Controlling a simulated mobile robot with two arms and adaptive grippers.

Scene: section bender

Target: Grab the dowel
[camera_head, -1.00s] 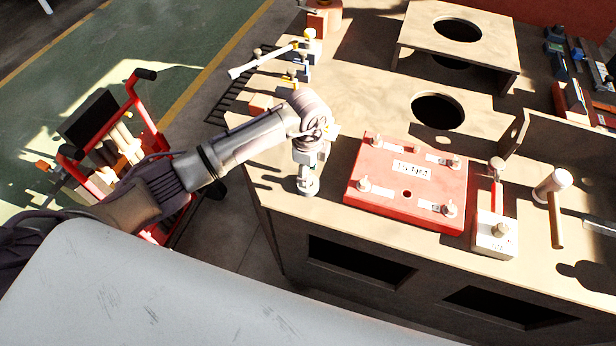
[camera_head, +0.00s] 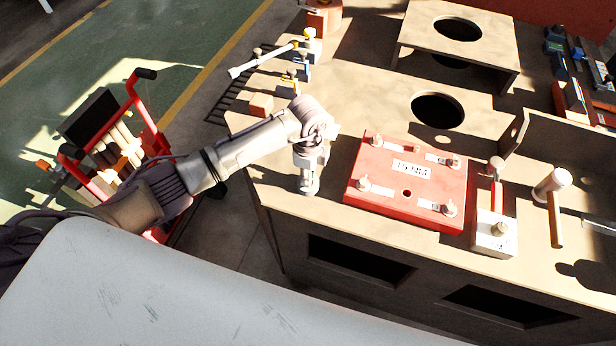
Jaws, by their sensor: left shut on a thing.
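My left arm comes in from the left, and my left gripper (camera_head: 309,184) points down over the front left part of the wooden workbench (camera_head: 272,196). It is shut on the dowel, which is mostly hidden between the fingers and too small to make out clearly. The gripper is just left of a red plate (camera_head: 385,193) that has several small metal knobs and white labels. My right gripper is not in view.
Right of the plate are a white block with a red handle (camera_head: 494,234) and a mallet (camera_head: 552,190). Clamps and a pale-handled tool (camera_head: 262,62) lie at the back left. A red cart (camera_head: 140,110) stands on the floor.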

